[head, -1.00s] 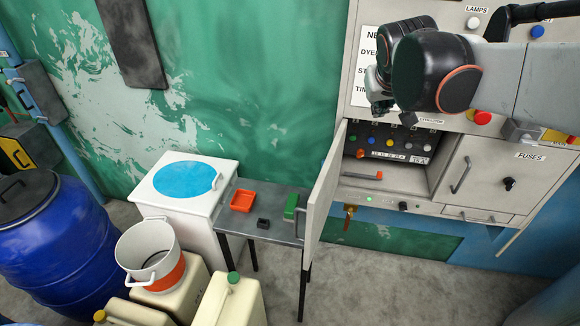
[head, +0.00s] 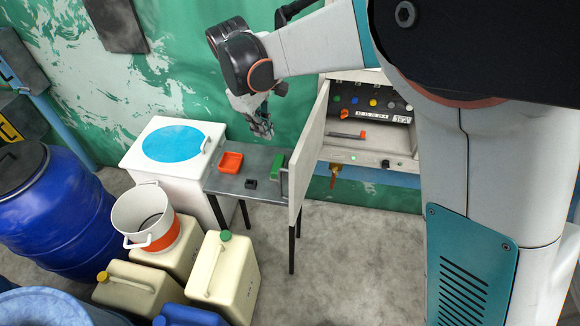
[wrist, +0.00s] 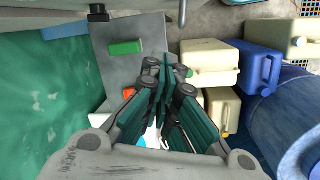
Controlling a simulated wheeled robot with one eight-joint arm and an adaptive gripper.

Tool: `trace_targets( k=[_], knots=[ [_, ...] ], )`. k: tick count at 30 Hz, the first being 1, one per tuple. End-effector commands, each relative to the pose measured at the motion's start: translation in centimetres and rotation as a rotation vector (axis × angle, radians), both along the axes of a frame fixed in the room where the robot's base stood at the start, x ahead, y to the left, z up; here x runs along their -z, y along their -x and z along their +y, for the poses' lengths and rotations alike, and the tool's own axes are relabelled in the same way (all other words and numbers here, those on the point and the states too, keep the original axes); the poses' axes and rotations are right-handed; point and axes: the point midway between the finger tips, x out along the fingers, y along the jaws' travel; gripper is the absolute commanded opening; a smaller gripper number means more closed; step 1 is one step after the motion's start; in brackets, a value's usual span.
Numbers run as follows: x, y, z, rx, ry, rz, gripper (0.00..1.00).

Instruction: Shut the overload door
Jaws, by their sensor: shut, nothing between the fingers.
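The overload door (head: 309,155) is a pale grey panel. In the head view it stands swung wide open, sticking out from the left side of the cabinet opening, nearly edge-on. Its bar handle (head: 285,184) shows on the left, outer face. My gripper (head: 264,132) hangs to the left of the door, above the small metal table, apart from the door. In the wrist view my gripper (wrist: 166,72) has its fingers together and is empty.
The metal table (head: 232,187) below my gripper holds an orange tray (head: 231,162), a small black block (head: 250,184) and a green block (head: 278,167). A white cabinet (head: 150,170), jerrycans (head: 225,275) and a blue drum (head: 55,215) stand left. Floor right of the door is clear.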

Motion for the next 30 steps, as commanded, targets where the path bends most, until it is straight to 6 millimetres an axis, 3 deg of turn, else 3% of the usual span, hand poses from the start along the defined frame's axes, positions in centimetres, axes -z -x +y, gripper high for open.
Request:
trace_targets(
  k=[1, 3, 8, 14, 26, 30],
  knots=[
    [0.8, 1.7, 1.6, -0.069, 0.023, 0.054, 0.00],
    [1.5, 3.6, 2.8, -0.144, 0.050, 0.116, 0.00],
    [2.5, 5.5, 3.7, -0.215, 0.076, 0.178, 0.00],
    [4.8, 5.6, 3.1, -0.216, 0.076, 0.181, 0.00],
    [12.3, 5.9, 1.3, -0.213, 0.075, 0.178, 0.00],
    [11.9, 6.4, -0.9, -0.211, 0.075, 0.178, 0.00]
  ],
)
